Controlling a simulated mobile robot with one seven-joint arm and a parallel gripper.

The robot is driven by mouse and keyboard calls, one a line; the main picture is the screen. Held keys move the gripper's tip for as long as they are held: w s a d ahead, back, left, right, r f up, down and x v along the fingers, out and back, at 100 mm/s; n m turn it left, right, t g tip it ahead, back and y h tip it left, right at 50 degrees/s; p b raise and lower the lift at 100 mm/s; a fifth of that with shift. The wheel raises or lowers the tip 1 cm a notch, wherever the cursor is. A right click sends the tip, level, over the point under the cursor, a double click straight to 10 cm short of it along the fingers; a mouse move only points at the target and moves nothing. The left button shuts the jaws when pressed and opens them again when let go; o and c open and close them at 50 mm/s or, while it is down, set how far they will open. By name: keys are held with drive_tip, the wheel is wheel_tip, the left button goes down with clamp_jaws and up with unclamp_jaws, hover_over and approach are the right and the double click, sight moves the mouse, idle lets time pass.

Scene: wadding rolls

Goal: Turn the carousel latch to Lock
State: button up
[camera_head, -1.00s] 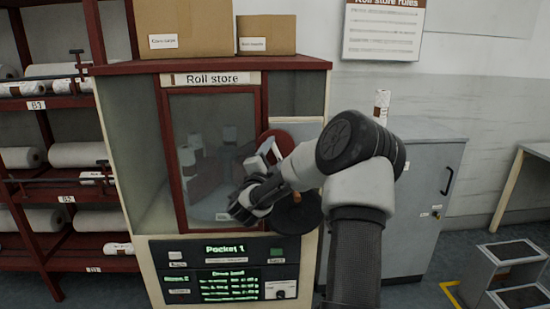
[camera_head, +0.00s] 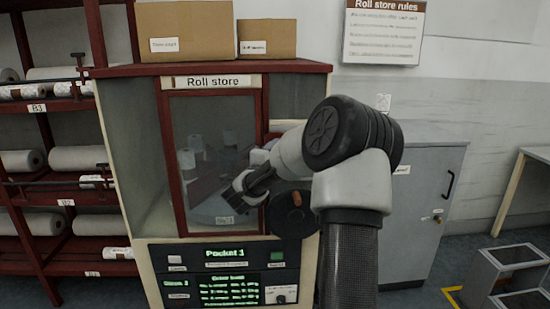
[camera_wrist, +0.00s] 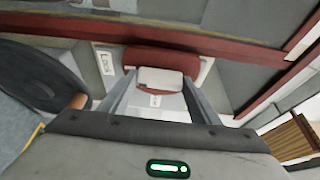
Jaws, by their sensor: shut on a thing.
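The carousel latch (camera_wrist: 150,58) is a dark red piece beside the door frame, with a pale grey bar (camera_wrist: 160,82) in front of it. My gripper (camera_wrist: 160,92) reaches towards it, with its two fingers on either side of the pale bar and shut on it. In the head view my gripper (camera_head: 258,172) is in front of the right side of the roll store door, and my arm hides most of the latch. A small pale plate (camera_wrist: 105,61) is left of the latch in the wrist view; its marks are too small to read.
A dark round handwheel (camera_head: 293,215) with an orange knob is just below my gripper. The lit panel (camera_head: 225,253) reads Pocket 1. Cardboard boxes (camera_head: 195,32) stand on the roll store (camera_head: 325,66). A grey cabinet (camera_head: 430,190) is at right.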

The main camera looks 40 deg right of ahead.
drive_tip(key=o, duration=1)
drive_tip(key=shift+o, duration=0.2)
drive_tip(key=v, duration=1.7)
drive_tip(key=shift+s+a, duration=0.15)
drive_tip(key=shift+a, duration=0.05)
drive_tip(key=shift+r, duration=0.2)
